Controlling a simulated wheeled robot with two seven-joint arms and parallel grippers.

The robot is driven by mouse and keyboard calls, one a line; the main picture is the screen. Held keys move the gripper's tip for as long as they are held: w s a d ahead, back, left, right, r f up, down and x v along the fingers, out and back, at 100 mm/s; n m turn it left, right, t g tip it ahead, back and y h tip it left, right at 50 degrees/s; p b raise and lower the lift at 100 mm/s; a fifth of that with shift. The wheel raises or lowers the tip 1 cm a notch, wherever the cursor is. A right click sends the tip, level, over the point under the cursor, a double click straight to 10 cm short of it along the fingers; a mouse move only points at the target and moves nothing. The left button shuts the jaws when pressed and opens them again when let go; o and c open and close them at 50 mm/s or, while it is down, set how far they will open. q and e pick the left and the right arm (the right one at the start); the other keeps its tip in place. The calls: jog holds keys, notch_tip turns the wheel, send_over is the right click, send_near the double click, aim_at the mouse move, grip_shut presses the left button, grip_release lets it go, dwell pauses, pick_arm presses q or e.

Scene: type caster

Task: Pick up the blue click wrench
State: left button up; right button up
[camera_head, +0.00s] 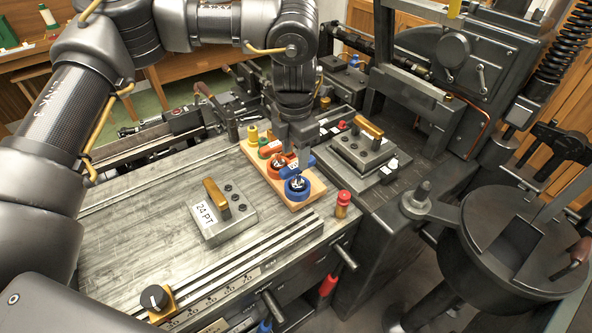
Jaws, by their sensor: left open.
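The blue click wrench (297,187) sits at the near end of a wooden rack (316,189) on the metal bench. It has a round blue body, and a blue part also shows just above it, close to the gripper. My left gripper (297,160) hangs down from above, open, at the blue wrench. The gripper partly hides the rack and the top of the wrench. I cannot tell whether the fingers touch the wrench. My right gripper is not in view.
A grey block marked 24 PT (224,215) lies to the left. A red-capped cylinder (342,204) stands to the right. A black machine fills the right side.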

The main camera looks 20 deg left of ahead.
aim_at(298, 176)
pick_arm(q)
jog(key=w+f, duration=0.2)
jog(key=w, duration=0.1)
jog(key=shift+d+f, duration=0.1)
jog(key=shift+f, duration=0.1)
jog(key=shift+s+f+p, duration=0.15)
jog(key=shift+f+p, duration=0.2)
jog(key=shift+p, duration=0.2)
jog(key=shift+s+f+p, duration=0.2)
jog(key=shift+f+p, duration=0.15)
jog(key=shift+f, duration=0.2)
jog(key=shift+s+f+p, duration=0.15)
jog(key=shift+f+p, duration=0.15)
jog(key=shift+f, duration=0.25)
jog(key=shift+w+f, duration=0.2)
jog(key=shift+f, duration=0.3)
jog(key=shift+w+f, duration=0.2)
jog(key=shift+f, duration=0.3)
jog(key=shift+s+r, duration=0.1)
jog(key=shift+s, duration=0.1)
jog(key=shift+c, duration=1.6)
grip_shut()
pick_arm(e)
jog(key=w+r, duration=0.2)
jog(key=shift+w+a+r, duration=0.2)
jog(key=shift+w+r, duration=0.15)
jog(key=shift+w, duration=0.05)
